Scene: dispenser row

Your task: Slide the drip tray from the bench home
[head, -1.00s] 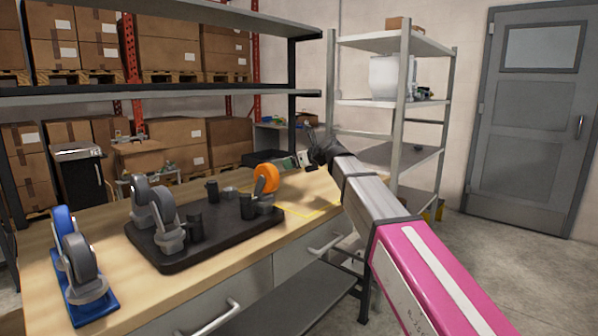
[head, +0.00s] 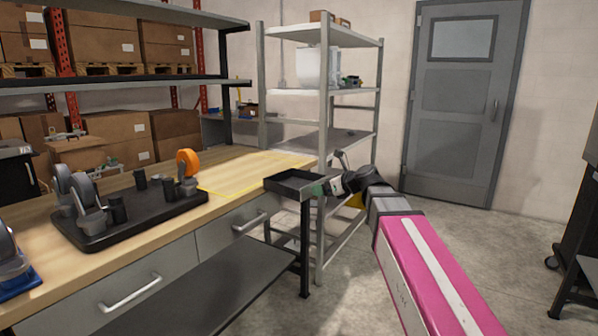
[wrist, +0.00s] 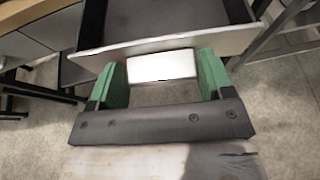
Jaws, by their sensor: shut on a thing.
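The drip tray (head: 290,190) is a shallow, dark, open box, and it looks empty. It is at the bench's right end in the head view, about level with the top; I cannot tell whether it touches the bench. In the wrist view the tray (wrist: 222,42) shows a pale front wall and a dark inside, with its far part cut off. My gripper (head: 326,187) is at the tray's right side. Its green fingers (wrist: 162,75) are shut on the white block-like handle (wrist: 162,66) at the tray's front.
The wooden bench (head: 140,243) carries a yellow outlined area (head: 235,190) with nothing in it. A black base with caster wheels (head: 130,225) stands left of it. A metal shelf rack (head: 325,140) stands close behind the tray. Floor is open toward the grey door (head: 455,110).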

